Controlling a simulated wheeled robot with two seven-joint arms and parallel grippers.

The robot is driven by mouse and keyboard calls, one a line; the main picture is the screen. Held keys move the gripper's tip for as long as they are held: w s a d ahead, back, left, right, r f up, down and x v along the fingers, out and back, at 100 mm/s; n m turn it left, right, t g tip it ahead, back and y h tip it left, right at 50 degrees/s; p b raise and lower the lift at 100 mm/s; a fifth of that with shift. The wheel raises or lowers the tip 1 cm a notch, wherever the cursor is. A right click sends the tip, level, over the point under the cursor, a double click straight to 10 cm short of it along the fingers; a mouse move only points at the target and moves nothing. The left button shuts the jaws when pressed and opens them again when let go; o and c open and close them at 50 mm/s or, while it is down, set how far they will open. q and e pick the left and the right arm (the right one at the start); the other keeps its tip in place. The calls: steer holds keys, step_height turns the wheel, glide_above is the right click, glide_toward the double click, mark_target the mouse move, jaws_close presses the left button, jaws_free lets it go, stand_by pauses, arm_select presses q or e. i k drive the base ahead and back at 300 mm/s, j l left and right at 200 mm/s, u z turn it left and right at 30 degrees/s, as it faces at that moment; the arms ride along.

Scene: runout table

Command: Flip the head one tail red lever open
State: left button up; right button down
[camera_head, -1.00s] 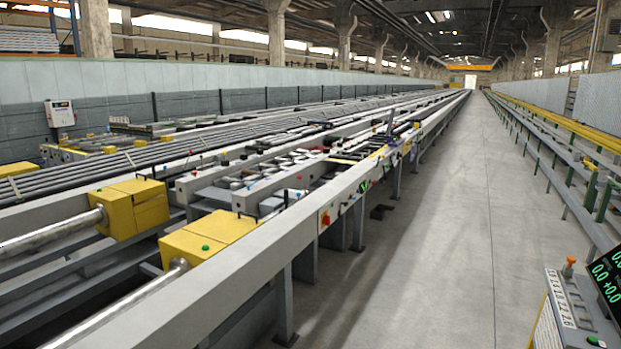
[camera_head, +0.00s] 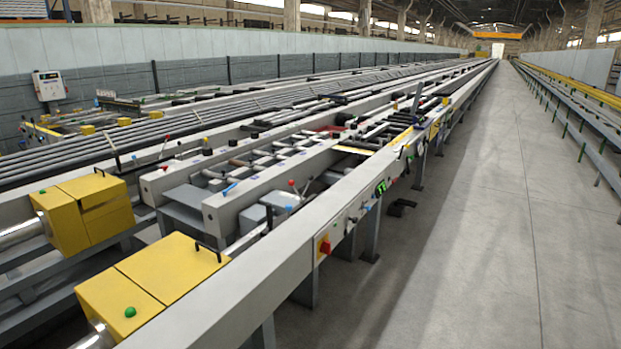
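A lever with a red tip (camera_head: 292,184) stands on the nearer machine head, just behind the long grey front rail. Another thin lever with a red tip (camera_head: 166,139) stands farther left on the neighbouring head, leaning to the right. A blue-tipped lever (camera_head: 230,188) lies low on the grey block between them. I cannot tell from this view which red lever is the head one tail lever. Both look small, and their exact set is hard to tell. Neither of my grippers shows in the view.
Two yellow boxes (camera_head: 165,275) (camera_head: 84,210) stand at the near left. The long grey rail (camera_head: 250,270) runs between me and the levers. A red switch (camera_head: 325,247) sits on its side. The concrete aisle (camera_head: 470,220) on the right is clear.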

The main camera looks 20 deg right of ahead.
mark_target(291, 182)
steer(key=i+l, duration=0.8)
steer(key=l+z, duration=0.05)
